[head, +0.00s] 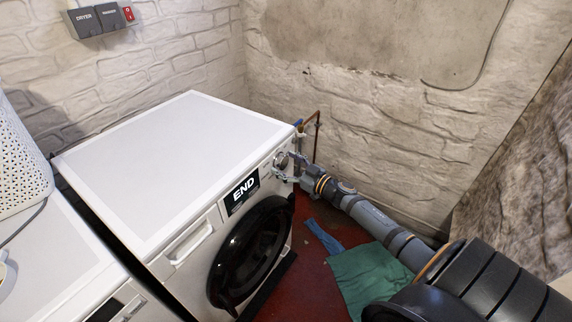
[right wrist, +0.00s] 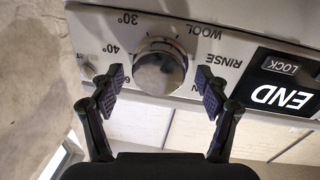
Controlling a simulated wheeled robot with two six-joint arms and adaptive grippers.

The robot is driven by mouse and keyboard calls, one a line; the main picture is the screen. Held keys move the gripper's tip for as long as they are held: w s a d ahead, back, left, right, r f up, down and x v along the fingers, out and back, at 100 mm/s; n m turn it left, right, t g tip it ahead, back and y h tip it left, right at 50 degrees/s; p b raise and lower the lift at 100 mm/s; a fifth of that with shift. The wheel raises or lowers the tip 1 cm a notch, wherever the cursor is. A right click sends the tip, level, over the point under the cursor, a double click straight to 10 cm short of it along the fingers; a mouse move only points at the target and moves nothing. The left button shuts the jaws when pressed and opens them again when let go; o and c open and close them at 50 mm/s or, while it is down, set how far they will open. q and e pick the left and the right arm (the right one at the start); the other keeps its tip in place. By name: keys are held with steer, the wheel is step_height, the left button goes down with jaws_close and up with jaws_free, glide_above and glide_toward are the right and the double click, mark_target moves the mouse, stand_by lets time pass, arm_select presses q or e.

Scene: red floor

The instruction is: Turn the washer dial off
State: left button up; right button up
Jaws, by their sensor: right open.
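The washer (head: 150,160) is a white front-loader with a round black door (head: 250,255). Its display (head: 243,190) reads END. The silver round dial (right wrist: 160,68) is on the control panel, ringed by upside-down labels such as 30°, 40°, WOOL and RINSE in the right wrist view. My right gripper (right wrist: 160,88) is open, with one finger on each side of the dial; I cannot tell whether either finger touches it. In the head view the right gripper (head: 290,168) is at the panel's right end and partly covers the dial. My left gripper is not in view.
A second white machine (head: 60,260) stands at the left with a white perforated basket (head: 20,160) on it. Green cloth (head: 365,275) and a blue cloth (head: 323,237) lie on the red floor. A pipe (head: 315,135) runs by the stone wall behind the gripper.

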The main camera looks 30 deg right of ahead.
steer(key=c, duration=1.2)
steer(key=shift+o, duration=0.2)
steer(key=shift+n, duration=0.3)
